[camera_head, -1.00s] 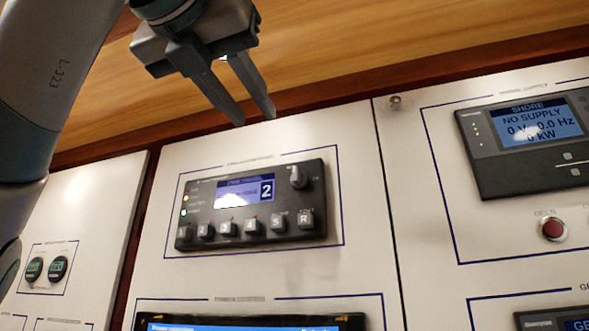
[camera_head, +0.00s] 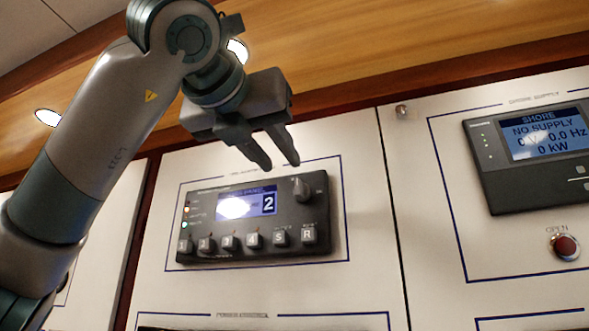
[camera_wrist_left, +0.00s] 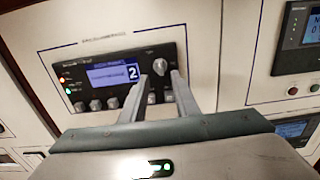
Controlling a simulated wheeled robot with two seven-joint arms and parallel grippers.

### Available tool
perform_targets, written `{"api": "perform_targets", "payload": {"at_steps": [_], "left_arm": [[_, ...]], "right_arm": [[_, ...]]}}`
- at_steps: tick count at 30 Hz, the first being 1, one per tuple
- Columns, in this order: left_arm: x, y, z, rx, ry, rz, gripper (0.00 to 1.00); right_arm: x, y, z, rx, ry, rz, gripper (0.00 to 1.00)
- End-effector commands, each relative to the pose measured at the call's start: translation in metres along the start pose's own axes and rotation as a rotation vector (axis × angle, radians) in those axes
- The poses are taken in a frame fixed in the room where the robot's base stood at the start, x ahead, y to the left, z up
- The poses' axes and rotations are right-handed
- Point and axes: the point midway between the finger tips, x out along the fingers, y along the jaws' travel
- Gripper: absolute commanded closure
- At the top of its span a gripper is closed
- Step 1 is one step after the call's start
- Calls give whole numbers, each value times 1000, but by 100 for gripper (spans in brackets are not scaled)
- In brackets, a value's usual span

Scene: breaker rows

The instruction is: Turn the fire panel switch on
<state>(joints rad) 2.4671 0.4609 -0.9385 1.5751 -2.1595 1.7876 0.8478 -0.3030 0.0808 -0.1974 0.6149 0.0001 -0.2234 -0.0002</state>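A dark control panel (camera_head: 272,222) is mounted on the white wall. It has a lit display showing a large 2, a row of grey buttons and a grey rotary knob (camera_head: 301,187) at its upper right. Its small label is too blurred to read as a fire panel. My left gripper (camera_head: 282,166) is open and empty, its fingertips just above and left of the knob in the head view. In the left wrist view the panel (camera_wrist_left: 122,75) and knob (camera_wrist_left: 160,66) show, the knob between the fingers. I cannot tell if they touch. My right gripper is out of view.
A shore supply unit (camera_head: 535,150) with a lit display is on the wall to the right, with a red button (camera_head: 564,246) below it. A wooden strip (camera_head: 420,50) runs above the white panels. The wall around the knob is clear.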

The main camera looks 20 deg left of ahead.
Motion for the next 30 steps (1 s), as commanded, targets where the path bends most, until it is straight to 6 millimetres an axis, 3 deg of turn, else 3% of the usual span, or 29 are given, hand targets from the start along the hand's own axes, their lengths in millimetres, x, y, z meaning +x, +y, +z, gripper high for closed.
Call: {"api": "perform_targets", "payload": {"at_steps": [6,15,29,30], "left_arm": [[41,1,3,-1,3,2,72],[79,0,2,0,2,1,72],[87,0,0,0,0,0,72],[87,0,0,0,0,0,81]], "right_arm": [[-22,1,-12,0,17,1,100],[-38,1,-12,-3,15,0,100],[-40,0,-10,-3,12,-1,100],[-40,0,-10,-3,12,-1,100]]}}
